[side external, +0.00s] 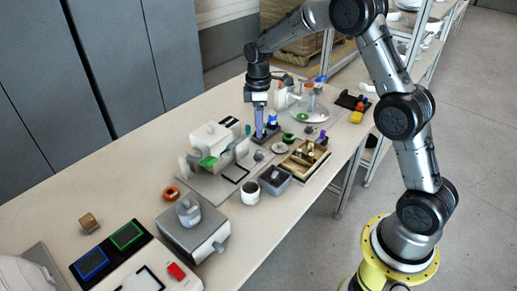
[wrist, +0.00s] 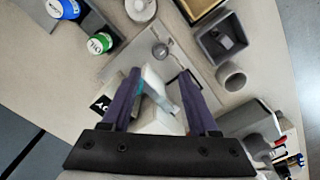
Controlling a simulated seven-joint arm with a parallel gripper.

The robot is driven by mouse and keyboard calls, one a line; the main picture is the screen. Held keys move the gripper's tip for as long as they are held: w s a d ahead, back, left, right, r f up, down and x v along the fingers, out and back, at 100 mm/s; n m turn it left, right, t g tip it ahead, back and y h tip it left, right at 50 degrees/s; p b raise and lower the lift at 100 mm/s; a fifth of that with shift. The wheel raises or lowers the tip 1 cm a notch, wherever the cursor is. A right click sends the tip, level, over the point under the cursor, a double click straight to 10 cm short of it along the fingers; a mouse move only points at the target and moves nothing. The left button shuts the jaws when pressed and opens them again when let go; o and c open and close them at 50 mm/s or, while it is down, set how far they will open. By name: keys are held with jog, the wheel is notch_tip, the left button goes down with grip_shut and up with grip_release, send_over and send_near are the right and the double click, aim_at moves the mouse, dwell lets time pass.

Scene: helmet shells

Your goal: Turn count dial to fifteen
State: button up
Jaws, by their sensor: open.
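I cannot tell for certain which object is the count dial. A small round grey knob-like piece (wrist: 160,50) lies on a light plate in the wrist view, ahead of my fingers. In the side external view, a grey box (side external: 190,232) in front carries a rounded grey-white piece (side external: 188,210) on top. My gripper (side external: 262,132) points down over the middle of the table, apart from that box. In the wrist view its two purple fingers (wrist: 157,95) are spread wide with nothing held. A white block-like fixture (wrist: 158,115) shows between and below them. No numbers on a dial are readable.
A wooden compartment tray (side external: 305,158), a grey bin (side external: 275,180) and a white cup (side external: 250,192) stand right of the white fixture (side external: 210,140). Blue- and green-capped bottles (wrist: 98,43) stand close by. A panel with a red switch (side external: 177,271) is in front.

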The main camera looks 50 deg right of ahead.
aim_at(259, 151)
notch_tip(259, 151, down, 10)
jog(key=shift+r, duration=0.1)
dwell(0.4)
grip_shut()
